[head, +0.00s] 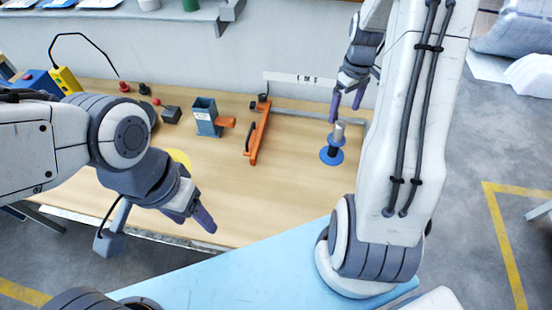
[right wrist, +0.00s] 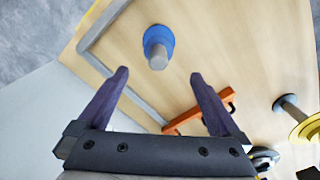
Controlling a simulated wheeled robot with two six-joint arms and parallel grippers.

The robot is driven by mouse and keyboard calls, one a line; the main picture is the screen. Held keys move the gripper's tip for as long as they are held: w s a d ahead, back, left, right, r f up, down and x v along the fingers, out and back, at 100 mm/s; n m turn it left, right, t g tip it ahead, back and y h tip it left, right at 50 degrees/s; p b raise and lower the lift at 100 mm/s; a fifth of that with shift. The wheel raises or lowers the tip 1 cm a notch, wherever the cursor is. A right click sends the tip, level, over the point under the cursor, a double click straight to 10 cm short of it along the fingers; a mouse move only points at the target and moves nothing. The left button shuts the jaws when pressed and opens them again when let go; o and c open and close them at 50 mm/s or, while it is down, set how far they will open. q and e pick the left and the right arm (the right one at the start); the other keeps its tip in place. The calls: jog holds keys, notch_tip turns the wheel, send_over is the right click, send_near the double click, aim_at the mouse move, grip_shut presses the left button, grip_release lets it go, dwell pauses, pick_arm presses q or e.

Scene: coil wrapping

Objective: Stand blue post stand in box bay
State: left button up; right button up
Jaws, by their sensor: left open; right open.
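The blue post stand (head: 331,154) stands upright on the right part of the wooden table, with a round blue base and a grey post. It also shows in the right wrist view (right wrist: 158,46), ahead of the fingertips. My right gripper (head: 347,103) is open and empty, above and behind the stand and apart from it. Its two fingers show in the right wrist view (right wrist: 158,76) with nothing between them. My left gripper (head: 203,218) is over the table's front edge, open and far from the stand. I cannot tell which spot is the box bay.
A blue-grey open box (head: 206,118) with an orange part stands left of an orange bar frame (head: 259,133). A yellow disc (head: 179,158) is partly hidden by my left arm. Dark and red small parts lie at the back left. Table between the orange frame and stand is clear.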

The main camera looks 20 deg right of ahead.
jog(key=s+a+r+n, duration=0.1)
jog(key=a+r, duration=0.2)
jog(key=a, duration=0.7)
jog(key=s+a+r+n, duration=0.1)
jog(key=s+a+r, duration=0.15)
jog(key=a, duration=0.75)
jog(key=s+a+r+n, duration=0.1)
jog(key=s+a, duration=0.6)
jog(key=s, duration=0.2)
jog(key=s+a+r+n+y, duration=0.1)
jog(key=s+a+r, duration=0.1)
jog(key=s+a, duration=0.4)
jog(key=s, duration=0.2)
jog(key=shift+s+a+r, duration=0.2)
jog(key=shift+s+a, duration=0.15)
jog(key=shift+s, duration=0.05)
notch_tip(320, 180, down, 4)
jog(key=b, duration=0.3)
jog(key=shift+r+b, duration=0.2)
jog(key=shift+b, duration=0.15)
